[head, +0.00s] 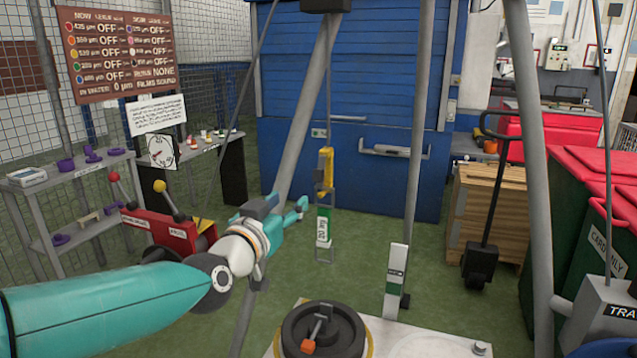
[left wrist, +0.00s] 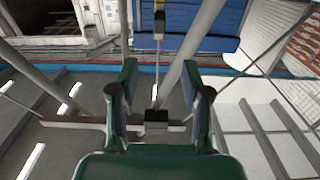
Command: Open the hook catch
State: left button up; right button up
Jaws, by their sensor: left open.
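A yellow hook-like fitting (head: 325,170) hangs upright in the middle of the head view; I take it for the hook catch, but its latch is too small to read. Below it hangs a narrow frame with a green-and-white label (head: 323,227). My left gripper (head: 298,210) is teal, open and empty, just left of the label and apart from it in the picture. In the left wrist view its two fingers (left wrist: 160,95) stand wide apart, with a thin line and a dark block (left wrist: 156,121) seen between them. My right gripper is not in view.
Grey tripod legs (head: 303,120) flank the hanging fitting. A red lever box (head: 160,235) stands left, a wooden crate (head: 487,210) right. Green floor lies open behind.

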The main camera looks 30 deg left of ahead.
aim_at(316, 177)
pick_arm(q)
jog(key=p+x, duration=0.1)
jog(key=x, duration=1.5)
jog(key=shift+w+a+f+p, duration=0.1)
jog(key=shift+f+p, duration=0.05)
jog(key=shift+p, duration=0.2)
grip_shut()
